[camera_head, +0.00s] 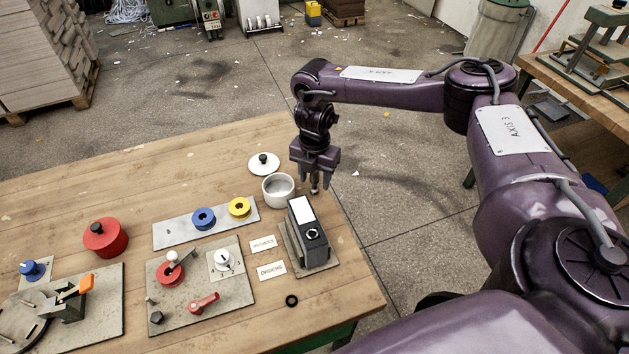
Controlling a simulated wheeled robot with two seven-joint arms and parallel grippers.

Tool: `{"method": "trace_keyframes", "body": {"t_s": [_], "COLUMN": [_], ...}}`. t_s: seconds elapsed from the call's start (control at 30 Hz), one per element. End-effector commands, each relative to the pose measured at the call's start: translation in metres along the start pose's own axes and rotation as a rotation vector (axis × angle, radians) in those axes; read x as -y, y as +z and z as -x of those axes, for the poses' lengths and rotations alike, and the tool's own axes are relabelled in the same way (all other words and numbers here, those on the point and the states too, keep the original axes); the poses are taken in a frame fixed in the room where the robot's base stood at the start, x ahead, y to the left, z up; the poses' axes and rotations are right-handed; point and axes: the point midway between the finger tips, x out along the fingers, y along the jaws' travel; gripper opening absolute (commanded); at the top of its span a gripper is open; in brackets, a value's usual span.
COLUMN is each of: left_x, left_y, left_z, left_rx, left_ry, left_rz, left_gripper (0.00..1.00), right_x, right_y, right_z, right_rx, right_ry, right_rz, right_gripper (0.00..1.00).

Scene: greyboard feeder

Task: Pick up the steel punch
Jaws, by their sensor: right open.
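A small pale metallic piece (314,188), which looks like the steel punch, shows at the fingertips of my right gripper (314,180). Most of it is hidden, and I cannot tell whether the fingers touch it. My right gripper points down, with its fingers apart, over the far right part of the table, just behind a dark box with a white top label (308,235). My left gripper is not in view.
A white cup (278,189) stands close left of the gripper, with a white lid (264,163) behind it. A grey strip holds a blue spool (203,218) and a yellow spool (239,208). A red canister (105,238) and control panels stand left. The table's right edge is near.

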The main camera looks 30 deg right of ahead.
Motion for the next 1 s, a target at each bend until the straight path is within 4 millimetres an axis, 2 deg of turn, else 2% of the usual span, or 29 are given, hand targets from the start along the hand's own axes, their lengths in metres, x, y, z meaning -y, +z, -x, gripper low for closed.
{"method": "trace_keyframes", "body": {"t_s": [0.07, 0.4, 0.77, 0.87, 1.0], "left_x": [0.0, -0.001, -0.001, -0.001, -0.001], "left_y": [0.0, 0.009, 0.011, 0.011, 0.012], "left_z": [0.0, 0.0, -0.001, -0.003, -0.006], "left_rx": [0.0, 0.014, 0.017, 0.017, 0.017], "left_ry": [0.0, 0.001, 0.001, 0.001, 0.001], "left_rz": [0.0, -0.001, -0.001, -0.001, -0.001], "left_gripper": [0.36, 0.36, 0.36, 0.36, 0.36], "right_x": [0.0, 0.0, -0.001, -0.001, -0.002], "right_y": [0.0, 0.0, 0.001, 0.0, 0.001], "right_z": [0.0, 0.0, 0.006, 0.015, 0.04], "right_rx": [0.0, 0.0, 0.0, 0.0, 0.002], "right_ry": [0.0, 0.0, 0.002, 0.004, 0.007], "right_rz": [0.0, 0.0, -0.001, 0.0, 0.001], "right_gripper": [0.44, 0.0, 0.0, 0.0, 0.0]}}
